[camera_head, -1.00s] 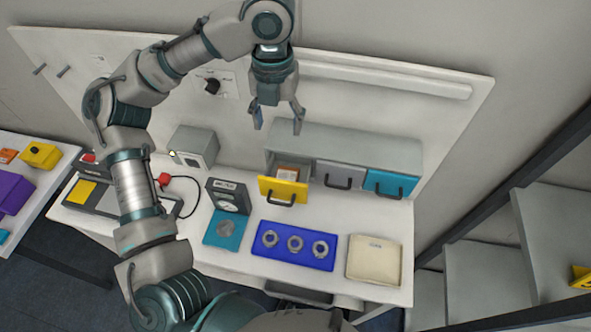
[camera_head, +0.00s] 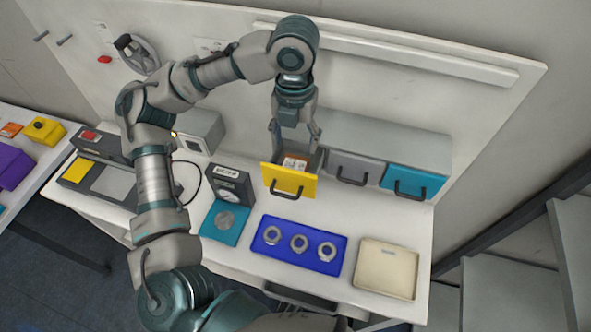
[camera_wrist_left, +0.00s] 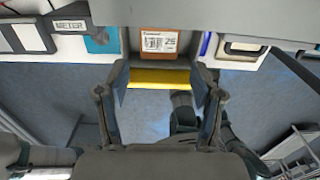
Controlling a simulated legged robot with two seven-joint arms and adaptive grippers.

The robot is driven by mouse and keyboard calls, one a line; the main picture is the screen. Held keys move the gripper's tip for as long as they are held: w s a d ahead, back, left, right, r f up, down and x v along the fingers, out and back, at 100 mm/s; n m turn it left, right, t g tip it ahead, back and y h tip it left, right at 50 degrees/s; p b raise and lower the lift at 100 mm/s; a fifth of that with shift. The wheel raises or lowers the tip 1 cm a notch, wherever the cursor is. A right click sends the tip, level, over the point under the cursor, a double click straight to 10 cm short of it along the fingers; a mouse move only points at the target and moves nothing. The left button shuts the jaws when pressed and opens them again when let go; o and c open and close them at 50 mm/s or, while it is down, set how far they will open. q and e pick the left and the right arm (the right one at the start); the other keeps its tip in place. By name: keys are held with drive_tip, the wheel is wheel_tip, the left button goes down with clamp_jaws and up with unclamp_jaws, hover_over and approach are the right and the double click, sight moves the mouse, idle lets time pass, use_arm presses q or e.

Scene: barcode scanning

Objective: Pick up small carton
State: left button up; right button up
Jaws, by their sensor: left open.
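The small carton (camera_head: 294,163) stands in the open drawer with the yellow front (camera_head: 288,182). In the left wrist view the carton (camera_wrist_left: 159,41) is orange-brown with a white label and lies ahead of the fingers. My left gripper (camera_head: 295,143) is open and points down, just above and behind the yellow drawer front. In the left wrist view its two fingers (camera_wrist_left: 158,98) are spread, with the yellow drawer edge between them. Nothing is held. My right gripper is not in view.
Grey (camera_head: 354,168) and teal (camera_head: 413,180) closed drawers sit to the right under the cabinet top (camera_head: 385,133). A meter (camera_head: 229,185), a blue tray with rings (camera_head: 338,262) and a cream tray (camera_head: 386,285) stand on the table in front.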

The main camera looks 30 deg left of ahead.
sight(294, 166)
use_arm(q)
drive_tip(key=f, duration=0.4)
drive_tip(key=f+b, duration=0.1)
drive_tip(key=f, duration=0.3)
drive_tip(key=shift+s+f, duration=0.2)
drive_tip(key=shift+f, duration=0.1)
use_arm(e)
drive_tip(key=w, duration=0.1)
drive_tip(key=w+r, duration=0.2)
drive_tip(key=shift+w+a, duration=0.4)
use_arm(q)
clamp_jaws()
